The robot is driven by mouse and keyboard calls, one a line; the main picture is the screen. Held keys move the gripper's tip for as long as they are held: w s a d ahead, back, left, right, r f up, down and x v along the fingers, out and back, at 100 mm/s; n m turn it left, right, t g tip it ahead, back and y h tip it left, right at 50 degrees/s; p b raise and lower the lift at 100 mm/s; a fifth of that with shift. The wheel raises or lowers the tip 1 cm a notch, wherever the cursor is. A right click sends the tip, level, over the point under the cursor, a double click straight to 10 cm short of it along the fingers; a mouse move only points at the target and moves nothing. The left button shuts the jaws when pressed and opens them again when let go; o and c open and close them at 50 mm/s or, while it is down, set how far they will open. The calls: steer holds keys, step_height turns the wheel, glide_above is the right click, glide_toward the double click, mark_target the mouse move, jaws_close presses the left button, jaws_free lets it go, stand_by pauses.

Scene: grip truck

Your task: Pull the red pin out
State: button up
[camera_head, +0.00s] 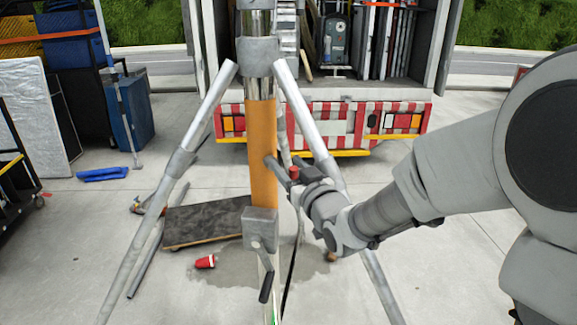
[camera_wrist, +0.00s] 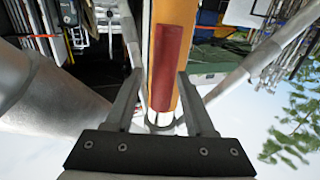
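The red pin (camera_wrist: 173,55) shows in the wrist view as a dark red bar in front of the orange column section. My gripper (camera_wrist: 160,74) is open, with one finger on each side of the pin's lower part. A gap shows beside the fingers, and I cannot tell whether either touches it. In the head view my gripper (camera_head: 277,168) is at the right side of the orange column (camera_head: 262,150). A small red bit (camera_head: 294,172) shows there, probably the pin, mostly hidden by my gripper.
Tripod legs (camera_head: 308,105) spread around the column, and a crank handle (camera_head: 265,285) hangs below. A dark board (camera_head: 205,222) and a red-and-white object (camera_head: 206,262) lie on the ground. An open truck (camera_head: 330,125) stands behind, with a cart (camera_head: 95,90) at left.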

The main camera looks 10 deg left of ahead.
steer(key=shift+s, duration=0.1)
steer(key=b+v, duration=0.2)
steer(key=v, duration=0.7)
steer(key=shift+d+f, duration=0.1)
steer(key=b+v, duration=0.8)
steer(key=b, duration=0.1)
steer(key=shift+s, duration=0.1)
